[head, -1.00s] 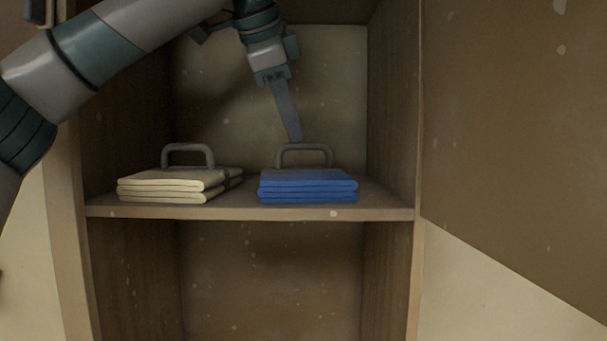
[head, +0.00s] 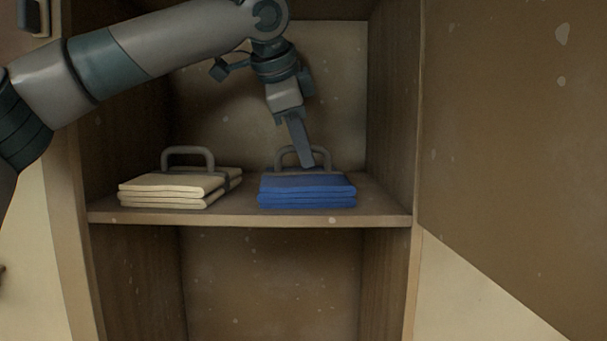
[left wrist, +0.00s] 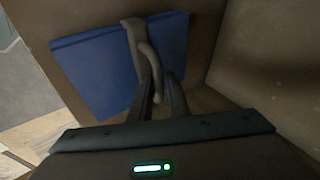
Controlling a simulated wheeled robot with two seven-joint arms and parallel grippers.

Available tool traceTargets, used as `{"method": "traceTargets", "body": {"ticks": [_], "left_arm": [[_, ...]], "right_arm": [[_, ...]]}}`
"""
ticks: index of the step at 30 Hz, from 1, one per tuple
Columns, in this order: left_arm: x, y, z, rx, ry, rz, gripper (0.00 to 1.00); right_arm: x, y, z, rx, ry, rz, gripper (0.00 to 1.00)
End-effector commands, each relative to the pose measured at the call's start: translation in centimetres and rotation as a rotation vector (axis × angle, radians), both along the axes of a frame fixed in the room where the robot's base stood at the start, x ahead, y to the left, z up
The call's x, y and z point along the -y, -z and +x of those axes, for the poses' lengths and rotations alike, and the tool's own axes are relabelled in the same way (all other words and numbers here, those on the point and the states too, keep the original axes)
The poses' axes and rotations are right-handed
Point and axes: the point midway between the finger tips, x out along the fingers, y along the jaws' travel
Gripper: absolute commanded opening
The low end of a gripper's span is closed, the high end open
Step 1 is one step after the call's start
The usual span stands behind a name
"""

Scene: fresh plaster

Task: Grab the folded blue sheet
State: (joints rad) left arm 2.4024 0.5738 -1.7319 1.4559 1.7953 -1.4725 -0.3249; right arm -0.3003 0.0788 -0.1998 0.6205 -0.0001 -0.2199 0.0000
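The folded blue sheet (head: 307,191) lies flat on the cabinet shelf, right of centre, with a grey handle (head: 283,156) standing up from it. In the left wrist view the blue sheet (left wrist: 95,65) and its handle (left wrist: 134,38) are seen from above. My left gripper (head: 307,164) reaches down from above, with its fingertips at the handle, just above the sheet. In the left wrist view the gripper's two fingers (left wrist: 162,88) stand apart, with the near part of the handle between them. Whether they touch it is not clear. My right gripper is not in view.
A folded cream sheet (head: 165,190) with its own handle and a dark band lies left of the blue one, with a gap between. The shelf (head: 225,217) has side walls close by. An open door panel (head: 510,140) stands at the right. The compartment below looks empty.

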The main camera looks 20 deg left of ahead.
Motion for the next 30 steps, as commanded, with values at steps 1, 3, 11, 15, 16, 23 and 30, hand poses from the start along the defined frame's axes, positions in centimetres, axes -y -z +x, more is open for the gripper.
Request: {"method": "traceTargets", "body": {"ticks": [1, 3, 11, 15, 16, 23, 30], "left_arm": [[0.01, 0.11, 0.11, 0.000, 0.000, 0.000, 0.16], [0.04, 0.27, 0.17, 0.000, 0.001, -0.001, 0.16], [0.03, 0.29, 0.16, 0.000, 0.001, -0.001, 0.16], [0.03, 0.28, 0.16, 0.000, 0.001, -0.001, 0.16], [0.05, 0.28, 0.15, 0.000, 0.001, -0.001, 0.11], [0.04, 0.29, 0.15, 0.000, -0.001, -0.001, 0.00], [0.05, 0.35, 0.14, -0.002, 0.000, -0.001, 0.00]], "right_arm": [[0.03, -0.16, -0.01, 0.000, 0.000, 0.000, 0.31], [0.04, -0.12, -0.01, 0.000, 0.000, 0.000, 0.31], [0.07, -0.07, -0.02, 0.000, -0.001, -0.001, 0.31], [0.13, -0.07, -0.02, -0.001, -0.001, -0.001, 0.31], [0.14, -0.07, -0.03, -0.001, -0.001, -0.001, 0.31], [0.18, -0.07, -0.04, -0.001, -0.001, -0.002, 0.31], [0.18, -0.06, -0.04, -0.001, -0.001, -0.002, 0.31]]}}
